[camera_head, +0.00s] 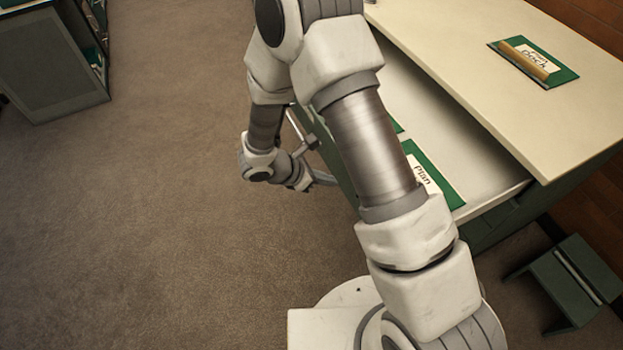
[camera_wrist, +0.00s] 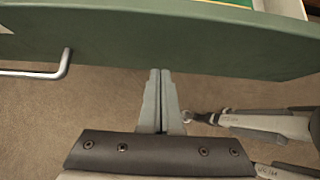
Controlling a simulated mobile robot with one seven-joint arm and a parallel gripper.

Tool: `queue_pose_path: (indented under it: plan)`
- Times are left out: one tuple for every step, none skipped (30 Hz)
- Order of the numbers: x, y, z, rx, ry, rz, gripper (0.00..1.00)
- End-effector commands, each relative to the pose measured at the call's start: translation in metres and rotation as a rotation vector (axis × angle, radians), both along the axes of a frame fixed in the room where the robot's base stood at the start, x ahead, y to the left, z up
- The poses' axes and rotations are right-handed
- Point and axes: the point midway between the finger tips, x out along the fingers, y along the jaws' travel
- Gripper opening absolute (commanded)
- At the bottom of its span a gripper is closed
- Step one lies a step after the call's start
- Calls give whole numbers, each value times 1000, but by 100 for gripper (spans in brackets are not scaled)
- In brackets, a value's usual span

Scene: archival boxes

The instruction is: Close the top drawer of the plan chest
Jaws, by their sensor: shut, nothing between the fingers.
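The plan chest has a cream top (camera_head: 540,100) and green sides. Its top drawer (camera_head: 480,170) stands open toward the left, with a pale inside and a green card labelled "Plan" (camera_head: 425,175) in it. In the wrist view the drawer's green front (camera_wrist: 190,40) spans the upper part, with a metal bar handle (camera_wrist: 40,74) at the left. My gripper (camera_wrist: 160,72) is shut and empty, its fingertips at the lower edge of the front, right of the handle. I cannot tell whether they touch it. In the head view my arm hides part of the drawer and front.
A green and cream card with a tan bar (camera_head: 530,62) lies on the chest top. A green step stool (camera_head: 570,285) stands at the lower right. A grey-green cabinet (camera_head: 50,65) stands at the upper left. Carpet (camera_head: 150,220) left of the chest is clear.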

Motion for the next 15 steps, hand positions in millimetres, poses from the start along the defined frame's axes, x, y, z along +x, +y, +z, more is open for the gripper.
queue_pose_path:
  plan:
    - [2,-6,1,0,1,-1,0]
    - [3,-8,1,0,0,-1,0]
    - [4,-11,0,0,0,-1,0]
    - [5,-13,0,1,0,-1,0]
    - [6,-14,0,1,0,0,0]
    - [6,-15,0,1,0,1,0]
    - [7,-15,0,1,0,1,0]
    - [7,-16,0,1,0,1,0]
    - [7,-16,0,1,0,1,0]
    - [7,-16,0,1,0,1,0]
    - [7,-16,0,1,0,1,0]
    - [7,-16,0,1,0,1,0]
    - [7,-16,0,1,0,1,0]
    - [7,-16,0,1,0,1,0]
    - [7,-16,0,1,0,1,0]
